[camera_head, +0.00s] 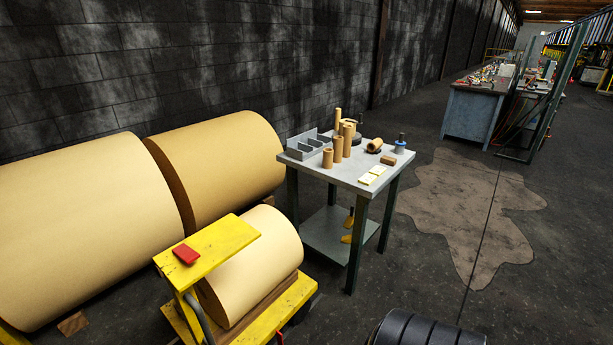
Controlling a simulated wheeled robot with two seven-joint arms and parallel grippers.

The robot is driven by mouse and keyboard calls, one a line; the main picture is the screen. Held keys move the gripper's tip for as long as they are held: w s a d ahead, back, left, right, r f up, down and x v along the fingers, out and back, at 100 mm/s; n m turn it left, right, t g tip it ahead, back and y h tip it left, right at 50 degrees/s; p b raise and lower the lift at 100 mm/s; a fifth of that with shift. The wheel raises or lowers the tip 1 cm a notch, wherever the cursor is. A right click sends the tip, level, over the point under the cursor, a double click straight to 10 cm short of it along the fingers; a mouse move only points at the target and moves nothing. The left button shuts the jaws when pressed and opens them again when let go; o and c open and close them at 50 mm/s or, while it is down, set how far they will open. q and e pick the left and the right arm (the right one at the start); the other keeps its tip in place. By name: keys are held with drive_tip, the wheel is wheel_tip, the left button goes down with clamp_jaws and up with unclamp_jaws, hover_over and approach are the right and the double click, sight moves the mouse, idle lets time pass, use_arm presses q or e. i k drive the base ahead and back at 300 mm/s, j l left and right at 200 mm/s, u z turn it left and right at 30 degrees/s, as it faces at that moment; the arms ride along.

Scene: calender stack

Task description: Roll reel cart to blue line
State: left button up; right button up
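The reel cart (300,297) is yellow and stands at the lower centre-left. It has a yellow top bar (212,250) with a small red piece (186,254) on it. A tan paper reel (256,262) lies on its side on the cart, with a brown wooden edge along its lower right side. The cart's lower part runs out of the bottom of the picture. I see no blue line on the visible floor. Neither of my grippers is in view.
Two large tan rolls (75,222) lie along the dark block wall (200,60). A grey table (345,174) with cores and small parts stands just behind the cart. A black ribbed object (428,330) shows at the bottom edge. The floor to the right is open, with a pale stain (465,205).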

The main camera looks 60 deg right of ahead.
sight(246, 282)
drive_tip(key=z, duration=1.35)
